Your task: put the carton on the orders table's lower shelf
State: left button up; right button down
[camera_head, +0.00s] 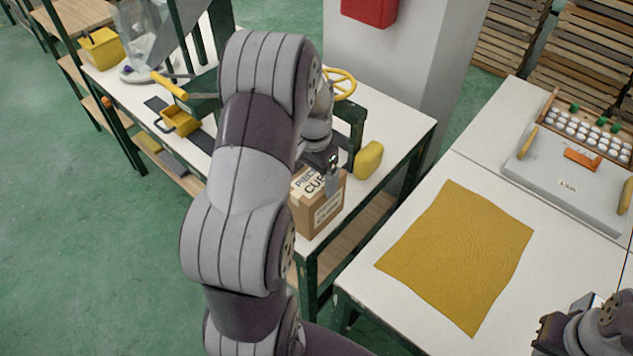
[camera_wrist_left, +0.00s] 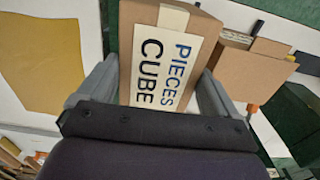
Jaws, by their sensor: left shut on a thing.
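The carton (camera_head: 322,209) is a brown box with a white label reading "PIECES CUBE". My left gripper (camera_head: 326,168) is shut on it from above, and the carton looks upright. In the left wrist view the fingers lie on both sides of the carton (camera_wrist_left: 167,55). In the head view the carton overlaps the near edge of a white-topped table with dark green legs (camera_head: 413,126); I cannot tell whether it touches. That table's wooden lower shelf (camera_head: 345,243) shows partly below. My right gripper (camera_head: 590,318) is at the bottom right corner, its fingers unclear.
A yellow rounded object (camera_head: 368,159) and a yellow handwheel (camera_head: 341,84) are on the green-legged table. A yellow cloth (camera_head: 460,255) lies on the white table to the right, with a grey tray (camera_head: 570,178) behind it. Green floor (camera_head: 120,270) is open at left.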

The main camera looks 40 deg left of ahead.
pick_arm(q)
jog(key=shift+w+a+f, duration=0.2)
jog(key=shift+w+f, duration=0.25)
jog(key=shift+w, duration=0.2)
jog(key=shift+f+p, duration=0.3)
jog(key=shift+f, duration=1.75)
jog(key=o, duration=1.7)
notch_tip(320, 180, up, 12)
jog(key=shift+d+f, duration=0.1)
jog(key=shift+f, duration=0.1)
jog(key=s+d+f, duration=0.1)
jog(key=s+d, duration=0.4)
jog(key=d, duration=0.3)
jog(key=s+d+f+t, duration=0.1)
jog(key=s+d, duration=0.5)
jog(key=d, duration=0.2)
jog(key=shift+s+d+n, duration=0.2)
jog(key=shift+s+n, duration=0.1)
jog(key=shift+n, duration=0.1)
